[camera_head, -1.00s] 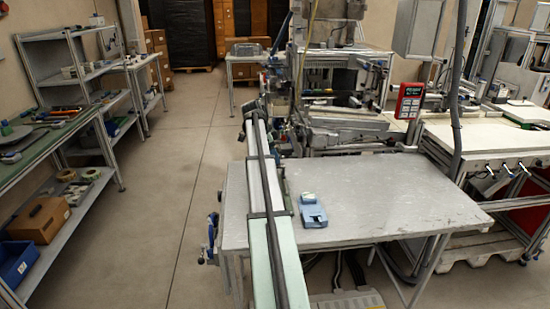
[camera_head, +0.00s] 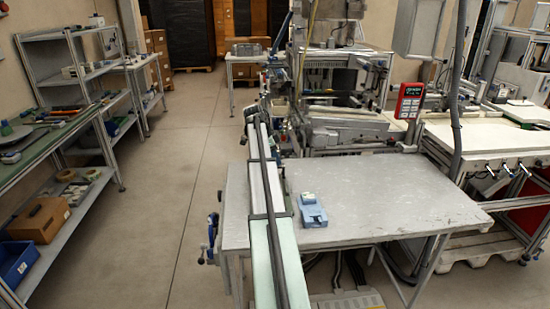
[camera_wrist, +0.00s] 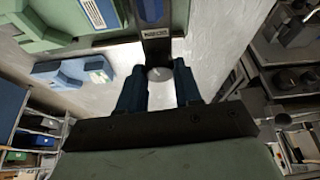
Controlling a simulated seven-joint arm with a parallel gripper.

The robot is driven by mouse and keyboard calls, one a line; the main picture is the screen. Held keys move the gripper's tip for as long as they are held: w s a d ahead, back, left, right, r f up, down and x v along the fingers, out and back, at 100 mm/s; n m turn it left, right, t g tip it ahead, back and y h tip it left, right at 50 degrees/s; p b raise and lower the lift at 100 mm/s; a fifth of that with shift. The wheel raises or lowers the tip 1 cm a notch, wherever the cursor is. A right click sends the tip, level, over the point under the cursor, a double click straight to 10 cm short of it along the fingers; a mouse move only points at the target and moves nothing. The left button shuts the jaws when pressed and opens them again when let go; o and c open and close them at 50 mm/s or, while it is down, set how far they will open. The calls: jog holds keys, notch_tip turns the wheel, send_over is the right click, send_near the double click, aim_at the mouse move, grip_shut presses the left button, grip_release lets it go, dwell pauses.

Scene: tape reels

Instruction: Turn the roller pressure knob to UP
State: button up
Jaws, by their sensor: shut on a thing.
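In the wrist view, the roller pressure knob (camera_wrist: 160,74) is a small round grey knob with a pale mark on its face. It sits below a dark plate with a white label. My gripper (camera_wrist: 160,84) has its two dark blue fingers on either side of the knob and is shut on it. The mark is too small for me to read which setting the knob points to. In the head view, my pale green arm reaches forward over the left side of the grey table; the gripper and knob cannot be made out there.
A blue device (camera_head: 312,212) lies on the grey table (camera_head: 390,205), which is otherwise mostly clear. A machine frame (camera_head: 340,130) with a red control box (camera_head: 409,101) stands behind it. Shelves (camera_head: 75,150) line the left wall. The floor (camera_head: 180,200) between is free.

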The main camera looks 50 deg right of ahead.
jog(key=shift+c, duration=1)
jog(key=n+t, duration=0.1)
jog(key=n, duration=0.2)
jog(key=n+t+h, duration=0.1)
jog(key=n, duration=0.1)
jog(key=shift+s+a+n, duration=0.1)
jog(key=shift+s+n, duration=0.1)
jog(key=shift+n, duration=0.2)
jog(key=n+t, duration=0.1)
jog(key=n, duration=0.2)
jog(key=n+t, duration=0.2)
jog(key=n, duration=0.2)
jog(key=shift+s, duration=0.15)
jog(key=n, duration=0.2)
jog(key=n+t+y, duration=0.1)
jog(key=n, duration=0.1)
jog(key=n+y, duration=0.1)
jog(key=n, duration=0.1)
jog(key=shift+s+d+t, duration=0.1)
jog(key=shift+d+t, duration=0.15)
jog(key=shift+t, duration=0.15)
jog(key=n+y, duration=0.1)
jog(key=n, duration=0.2)
jog(key=n+y, duration=0.1)
jog(key=n, duration=0.2)
jog(key=shift+d+t, duration=0.1)
jog(key=shift+t, duration=0.3)
jog(key=shift+n, duration=0.3)
